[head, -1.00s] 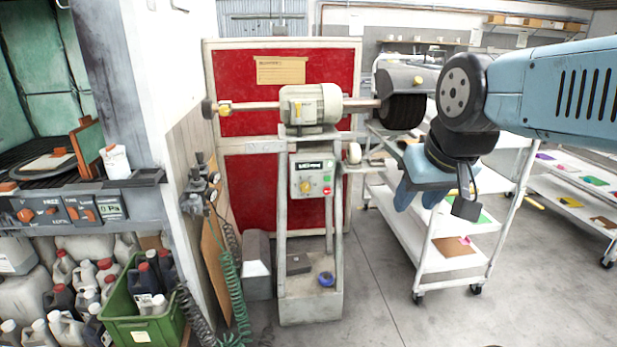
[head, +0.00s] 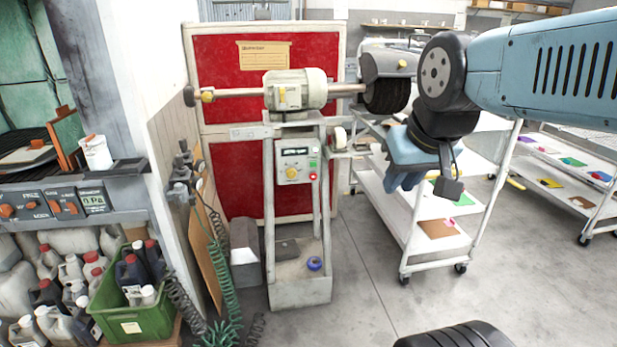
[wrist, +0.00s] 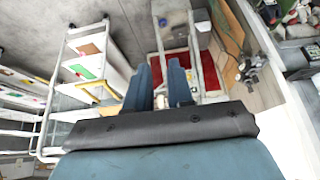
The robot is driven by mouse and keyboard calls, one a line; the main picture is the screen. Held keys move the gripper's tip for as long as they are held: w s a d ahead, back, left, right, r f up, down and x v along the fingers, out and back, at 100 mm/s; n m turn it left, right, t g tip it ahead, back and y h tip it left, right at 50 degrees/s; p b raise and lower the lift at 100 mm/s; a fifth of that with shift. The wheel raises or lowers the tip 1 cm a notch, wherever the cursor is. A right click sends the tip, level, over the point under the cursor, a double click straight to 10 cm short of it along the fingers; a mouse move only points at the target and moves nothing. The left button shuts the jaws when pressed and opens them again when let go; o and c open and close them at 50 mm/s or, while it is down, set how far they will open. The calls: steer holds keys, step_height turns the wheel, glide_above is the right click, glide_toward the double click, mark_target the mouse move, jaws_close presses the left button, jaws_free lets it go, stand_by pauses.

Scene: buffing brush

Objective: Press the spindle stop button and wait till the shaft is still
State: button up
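The buffing machine has a cream motor (head: 295,90) on a grey stand, with a horizontal shaft (head: 236,92) out both sides. A dark round brush (head: 386,95) sits under a grey hood at the right end. Whether the shaft turns cannot be told. The control box (head: 293,160) below the motor has a red button (head: 312,176) under a green one, and a yellow knob. My gripper (head: 405,175) hangs right of the box, apart from it. In the wrist view its two blue fingers (wrist: 158,78) are spread with nothing between them.
A white shelf cart (head: 410,215) stands right of the machine, behind my gripper. A green crate of bottles (head: 140,318) and coiled hoses (head: 215,260) are at the left. Grey floor (head: 365,270) in front of the cart is clear.

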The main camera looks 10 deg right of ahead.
jaws_close()
stand_by(1.4)
